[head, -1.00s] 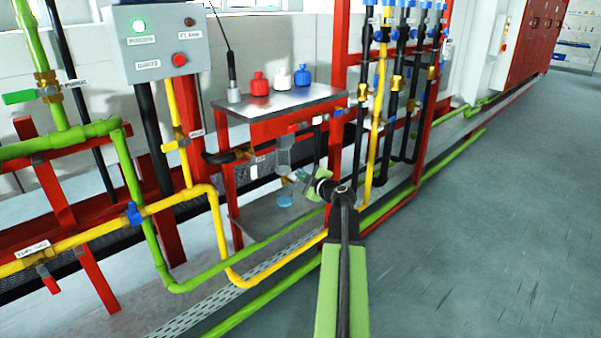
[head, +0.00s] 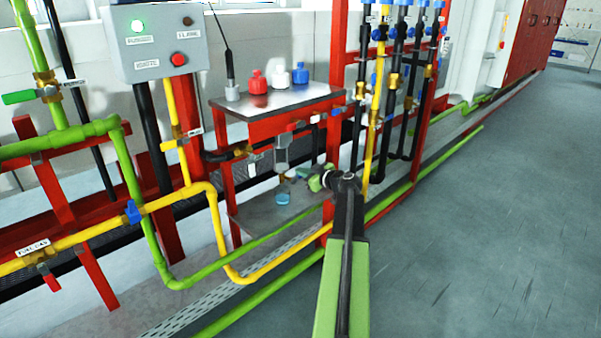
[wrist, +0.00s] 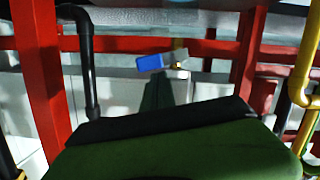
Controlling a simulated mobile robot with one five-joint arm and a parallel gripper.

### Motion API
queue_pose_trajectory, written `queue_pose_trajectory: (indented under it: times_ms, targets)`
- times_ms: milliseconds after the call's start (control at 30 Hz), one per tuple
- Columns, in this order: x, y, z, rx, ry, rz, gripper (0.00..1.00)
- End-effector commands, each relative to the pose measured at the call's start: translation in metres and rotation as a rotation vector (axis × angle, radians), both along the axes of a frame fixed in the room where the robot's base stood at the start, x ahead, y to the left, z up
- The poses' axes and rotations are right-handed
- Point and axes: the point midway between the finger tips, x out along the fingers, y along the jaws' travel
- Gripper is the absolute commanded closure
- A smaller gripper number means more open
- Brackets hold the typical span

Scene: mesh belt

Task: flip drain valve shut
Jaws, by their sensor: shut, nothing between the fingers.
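Under the small metal-topped stand hangs a grey bowl-shaped unit (head: 281,155). A small brass fitting, apparently the drain valve (head: 283,178), sits below it, above a blue cup (head: 283,198). My gripper (head: 304,174) is just right of that fitting, close in the picture; I cannot tell whether they touch. In the wrist view my gripper's dark fingers (wrist: 157,92) are shut and empty. Beyond them a blue lever handle (wrist: 150,62) lies near level, with brass and a pale tag on its right. Whether it belongs to the drain valve is unclear.
The stand's top (head: 285,98) holds red, white and blue bottles. Black and yellow vertical pipes (head: 377,120) with valves stand right of my gripper. Green and yellow pipes (head: 285,257) run low in front of the stand. The floor at right (head: 480,240) is open.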

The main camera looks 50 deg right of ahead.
Motion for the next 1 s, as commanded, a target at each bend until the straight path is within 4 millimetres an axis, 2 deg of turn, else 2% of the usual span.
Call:
queue_pose_trajectory:
  times_ms: [167, 333, 400, 500, 700, 833, 1000]
  targets:
    - [-0.001, 0.002, 0.014, -0.001, 0.0, -0.001, 1.0]
    - [0.002, 0.015, 0.054, 0.001, -0.001, 0.005, 1.0]
    - [-0.02, 0.017, 0.048, 0.0, -0.001, -0.002, 1.0]
    - [-0.045, 0.021, 0.053, -0.001, -0.001, -0.003, 1.0]
    - [-0.081, 0.027, 0.06, 0.0, 0.0, 0.0, 1.0]
    - [-0.091, 0.03, 0.062, -0.001, 0.0, 0.002, 1.0]
    - [-0.094, 0.03, 0.062, 0.0, 0.0, 0.004, 1.0]
